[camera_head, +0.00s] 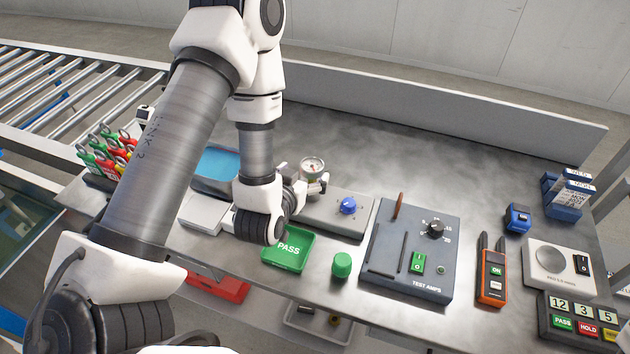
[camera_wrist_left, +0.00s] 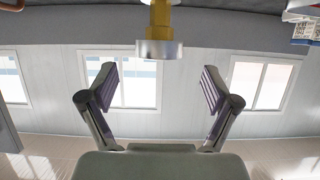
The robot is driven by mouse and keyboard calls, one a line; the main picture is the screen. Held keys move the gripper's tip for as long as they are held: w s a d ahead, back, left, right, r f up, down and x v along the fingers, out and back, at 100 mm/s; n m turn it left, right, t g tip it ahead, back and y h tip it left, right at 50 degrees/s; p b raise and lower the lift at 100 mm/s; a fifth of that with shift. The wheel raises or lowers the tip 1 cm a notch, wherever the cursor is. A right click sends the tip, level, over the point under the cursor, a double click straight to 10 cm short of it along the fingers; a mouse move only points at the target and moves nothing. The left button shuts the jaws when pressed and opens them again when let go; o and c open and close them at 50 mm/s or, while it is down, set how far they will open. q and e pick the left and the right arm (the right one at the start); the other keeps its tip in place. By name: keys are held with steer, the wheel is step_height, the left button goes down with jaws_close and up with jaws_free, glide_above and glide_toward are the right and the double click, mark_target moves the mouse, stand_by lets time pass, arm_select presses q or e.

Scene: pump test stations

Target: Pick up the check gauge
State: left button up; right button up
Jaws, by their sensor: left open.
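The check gauge (camera_head: 312,167) has a round white dial with a metal rim. In the head view it is near the middle of the bench, behind the station with the blue knob. My left gripper (camera_head: 304,182) is close to it, partly hidden by my own wrist. In the left wrist view my left gripper (camera_wrist_left: 160,86) is open, with nothing between its fingers. A silver disc on a brass stem, seemingly the gauge (camera_wrist_left: 160,46), shows at the top centre, beyond the fingertips. I see no contact. My right gripper is not in view.
A green PASS tray (camera_head: 288,250), a green cap (camera_head: 342,265) and the TEST AMPS box (camera_head: 410,250) stand in front. The bench's back middle (camera_head: 440,150) is clear.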

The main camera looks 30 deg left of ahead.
mark_target(308, 172)
arm_select(q)
steer(key=shift+w+f, duration=0.1)
steer(key=shift+f, duration=0.05)
steer(key=p+x, duration=0.2)
steer(key=x, duration=0.4)
steer(key=shift+f, duration=0.15)
steer(key=shift+s+d, duration=0.1)
steer(key=shift+s, duration=0.15)
steer(key=shift+c, duration=0.9)
steer(key=c, duration=1.3)
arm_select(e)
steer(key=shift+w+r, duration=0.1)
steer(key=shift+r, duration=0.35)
